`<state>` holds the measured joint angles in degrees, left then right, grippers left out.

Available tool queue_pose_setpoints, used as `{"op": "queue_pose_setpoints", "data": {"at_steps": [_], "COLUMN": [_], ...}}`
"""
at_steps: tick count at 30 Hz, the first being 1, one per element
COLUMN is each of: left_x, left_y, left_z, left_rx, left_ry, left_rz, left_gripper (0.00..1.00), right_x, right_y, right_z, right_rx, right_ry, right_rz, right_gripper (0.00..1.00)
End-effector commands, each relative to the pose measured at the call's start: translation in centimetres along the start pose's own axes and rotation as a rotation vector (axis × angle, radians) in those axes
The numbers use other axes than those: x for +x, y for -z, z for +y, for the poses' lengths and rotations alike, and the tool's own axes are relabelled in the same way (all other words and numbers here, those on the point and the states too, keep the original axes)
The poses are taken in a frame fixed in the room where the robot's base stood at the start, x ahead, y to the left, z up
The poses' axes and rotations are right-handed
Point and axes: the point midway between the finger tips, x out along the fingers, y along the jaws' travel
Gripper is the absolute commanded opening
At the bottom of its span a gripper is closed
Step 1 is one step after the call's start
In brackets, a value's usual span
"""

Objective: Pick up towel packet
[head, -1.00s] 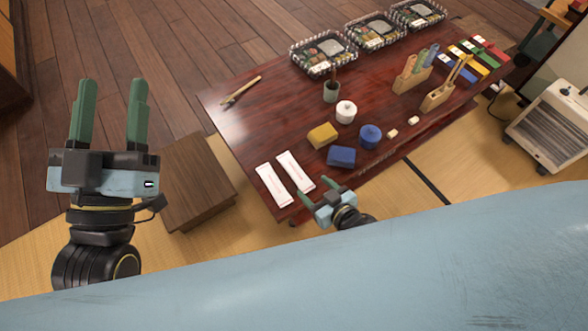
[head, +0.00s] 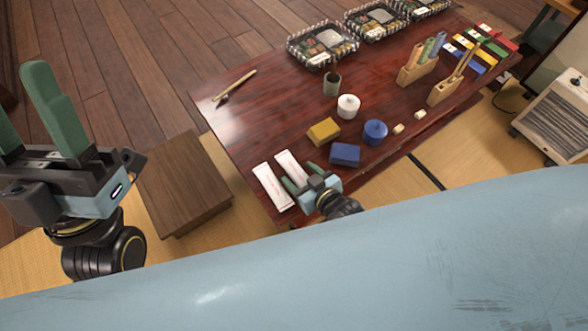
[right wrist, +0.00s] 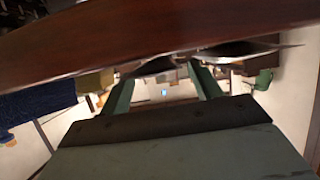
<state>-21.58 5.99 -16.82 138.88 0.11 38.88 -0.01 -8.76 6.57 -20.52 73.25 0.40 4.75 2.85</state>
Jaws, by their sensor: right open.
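Two white towel packets lie side by side on the dark red table (head: 240,125), at its near left corner: a left one (head: 272,187) and a right one (head: 288,163). My right gripper (head: 298,173) is open and empty, its fingers pointing at the near end of the right packet and partly covering it. In the right wrist view the open fingers (right wrist: 160,76) point at the table's edge, and thin pale packet edges (right wrist: 245,48) show near their tips. I cannot tell whether they touch. My left gripper (head: 28,110) is open and empty, left of the table.
A yellow block (head: 323,131), a blue block (head: 345,155), a blue pot (head: 375,132) and a white pot (head: 348,106) stand right of the packets. Bento trays (head: 322,45) line the far edge. A brown wooden box (head: 185,185) stands left of the table.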

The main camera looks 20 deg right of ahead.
Motion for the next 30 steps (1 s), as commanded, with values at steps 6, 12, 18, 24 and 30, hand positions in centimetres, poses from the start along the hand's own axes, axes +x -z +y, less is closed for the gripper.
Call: {"op": "queue_pose_setpoints", "data": {"at_steps": [6,12,18,24,30], "left_x": [-0.8,-0.8,-0.8,-0.8,-0.8], "left_y": [1.3,1.5,1.5,1.5,1.5], "left_z": [0.1,0.1,0.1,0.1,0.1], "left_rx": [-0.001,-0.001,-0.001,-0.001,-0.002], "left_ry": [-0.002,-0.003,-0.003,-0.003,-0.003], "left_rz": [0.107,0.119,0.117,0.117,0.117], "left_gripper": [0.52,0.52,0.52,0.52,0.52], "right_x": [0.7,0.7,0.7,0.7,0.7], "right_y": [-0.3,-0.2,-0.2,-0.3,-0.2], "right_z": [-0.2,-0.2,-0.2,-0.2,-0.2], "right_rx": [0.001,0.001,0.001,0.001,0.001], "right_ry": [-0.001,-0.001,-0.001,-0.001,-0.001], "right_rz": [0.000,0.000,0.000,0.000,0.000], "right_gripper": [0.64,0.64,0.47,0.20,0.16]}}
